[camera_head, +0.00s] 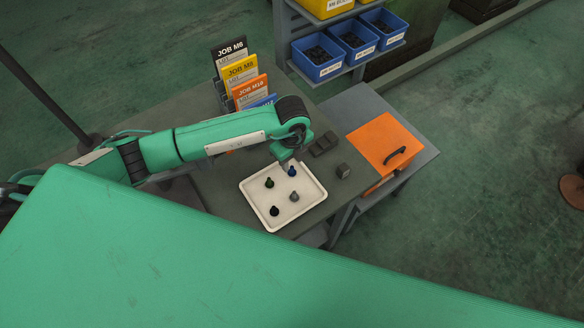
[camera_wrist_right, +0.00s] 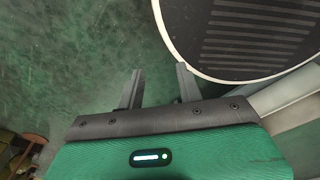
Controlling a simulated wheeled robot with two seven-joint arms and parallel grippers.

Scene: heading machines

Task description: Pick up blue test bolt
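The blue test bolt (camera_head: 292,171) stands in the white tray (camera_head: 256,217), near the tray's back right edge. A green bolt (camera_head: 269,183), a grey bolt (camera_head: 294,197) and a black bolt (camera_head: 275,211) stand in the same tray. My left gripper (camera_head: 286,158) points down just behind and above the blue bolt. Its fingers are too small and too covered to tell whether they are open or touch the bolt. My right gripper (camera_wrist_right: 158,80) is open and empty in the right wrist view, away from the bolts.
Job cards (camera_head: 241,75) stand in a rack behind my left arm. Dark blocks (camera_head: 323,144) and a grey block (camera_head: 343,171) lie right of the tray. An orange panel with a handle (camera_head: 386,142) is further right. Blue bins (camera_head: 317,57) sit on a shelf behind.

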